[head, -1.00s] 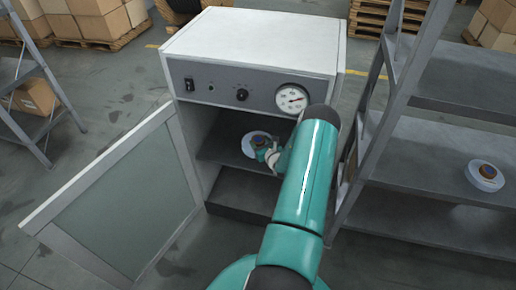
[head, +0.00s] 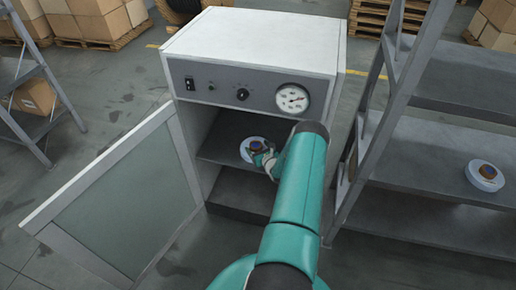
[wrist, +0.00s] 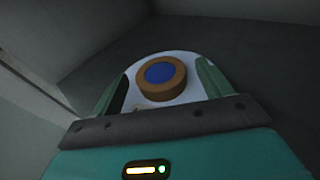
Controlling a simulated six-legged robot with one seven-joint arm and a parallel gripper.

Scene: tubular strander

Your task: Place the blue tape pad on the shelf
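Inside the open white cabinet (head: 262,41), a white disc (head: 247,143) carries a brown ring with a blue top (head: 256,146), apparently the blue tape pad. My gripper (head: 265,158) is at its near side and hides part of it. In the wrist view the blue-topped pad (wrist: 161,76) stands between the two green fingers of my gripper (wrist: 163,88). The fingers are spread, with white disc surface showing between pad and fingers.
The cabinet door (head: 115,190) stands open to the left. The gauge panel (head: 250,90) lies above the opening, beside my arm. The shelf's upright post (head: 385,125) stands just right of the cabinet. Bare shelf surface lies left of the disc there.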

